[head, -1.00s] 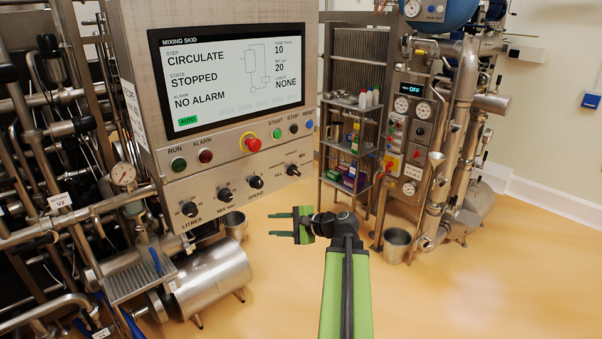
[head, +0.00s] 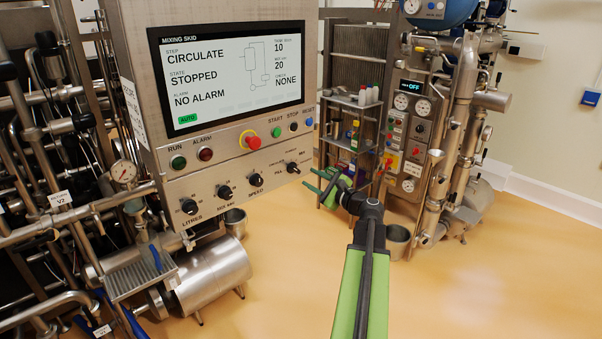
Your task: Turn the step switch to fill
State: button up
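The step switch (head: 292,168) is the small black knob at the right end of the lower row on the steel control panel (head: 222,190). Small lettering surrounds it, with FILL at its lower left. Its exact pointer direction is too small to read. The screen (head: 235,80) reads STEP CIRCULATE, STATE STOPPED, NO ALARM. My gripper (head: 309,180) has green fingers, apart and with nothing between them. It appears just right of and slightly below the switch, pointing left towards the panel. I see no contact with the knob.
Other black knobs (head: 255,180) sit left of the switch. Above are a red stop button (head: 250,140), green start (head: 276,132) and blue reset (head: 309,122). A shelf rack (head: 348,120) with bottles stands behind my gripper. Open floor (head: 470,290) lies at right.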

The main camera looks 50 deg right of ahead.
aim_at(297, 171)
jog(key=w, duration=0.6)
jog(key=shift+w+d, duration=0.2)
jog(key=shift+w, duration=0.1)
